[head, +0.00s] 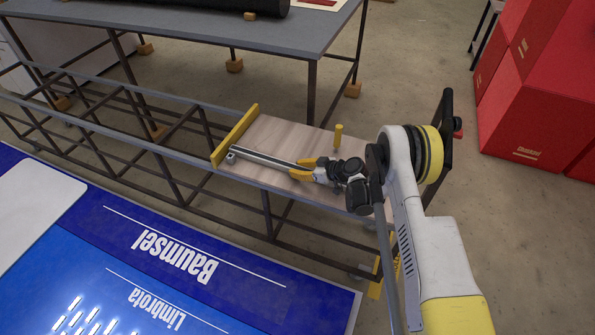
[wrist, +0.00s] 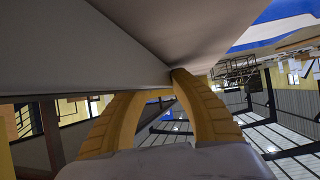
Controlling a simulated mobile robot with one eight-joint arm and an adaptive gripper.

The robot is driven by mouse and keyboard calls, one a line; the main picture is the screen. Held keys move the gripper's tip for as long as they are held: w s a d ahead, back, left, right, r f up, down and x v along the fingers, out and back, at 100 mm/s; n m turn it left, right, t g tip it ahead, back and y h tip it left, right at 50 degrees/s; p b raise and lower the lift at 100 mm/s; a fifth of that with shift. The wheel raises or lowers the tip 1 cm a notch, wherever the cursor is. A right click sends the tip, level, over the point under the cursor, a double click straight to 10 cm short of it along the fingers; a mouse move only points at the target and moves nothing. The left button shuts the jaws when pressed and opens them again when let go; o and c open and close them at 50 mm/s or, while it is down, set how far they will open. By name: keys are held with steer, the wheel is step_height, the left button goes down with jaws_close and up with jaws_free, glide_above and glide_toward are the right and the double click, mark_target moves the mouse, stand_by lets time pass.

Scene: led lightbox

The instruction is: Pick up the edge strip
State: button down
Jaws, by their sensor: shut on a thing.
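The edge strip (head: 262,160) is a long, thin grey profile lying along the wooden board (head: 285,135) in the head view. Its left end is near the yellow end stop (head: 236,136). My gripper (head: 303,168) comes in from the right, its orange-yellow fingers closed around the strip's right part. In the wrist view the two yellow fingers (wrist: 170,88) curve up and meet at a large grey surface, which hides what lies between the tips. I cannot tell whether the strip touches the board.
A yellow peg (head: 338,135) stands on the board just behind my gripper. The board sits on a dark metal frame (head: 165,175). A blue printed panel (head: 130,245) lies in front, a grey table (head: 200,35) stands behind, and red boxes (head: 535,90) are at the right.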

mark_target(297, 168)
step_height(297, 168, up, 4)
steer(key=p, duration=0.2)
steer(key=shift+r+p, duration=0.2)
steer(key=shift+p, duration=0.1)
steer(key=w+d+p+v, duration=0.1)
steer(key=p+v, duration=0.3)
steer(key=v, duration=0.9)
steer(key=shift+w+d, duration=0.2)
steer(key=shift+w, duration=0.3)
steer(key=shift+r, duration=0.1)
steer(key=shift+r+p, duration=0.95)
steer(key=shift+r, duration=1.55)
